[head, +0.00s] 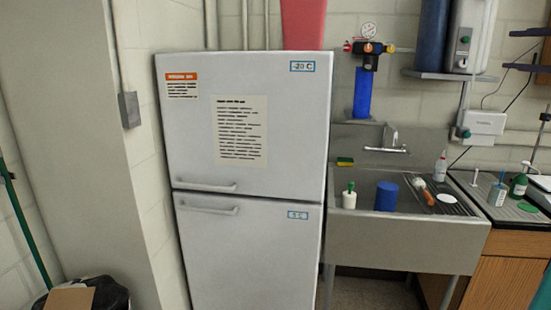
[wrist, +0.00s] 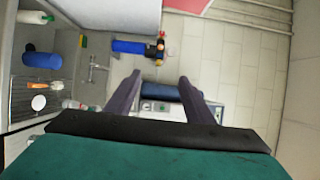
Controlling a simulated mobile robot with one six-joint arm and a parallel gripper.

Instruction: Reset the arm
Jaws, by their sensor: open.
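My gripper (wrist: 155,88) shows in the wrist view, its two dark fingers spread apart with nothing between them. Behind the gap, at a distance, are a dark blue cylinder and a white wall unit. The wrist view is turned on its side, with the sink at the left.
A white fridge-freezer (head: 250,120) with both doors shut stands at centre left in the head view. A steel sink (head: 400,235) is to its right, holding a blue cylinder (head: 386,196) and bottles. A wooden cabinet (head: 505,283) is at far right; a bin (head: 105,293) is at lower left.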

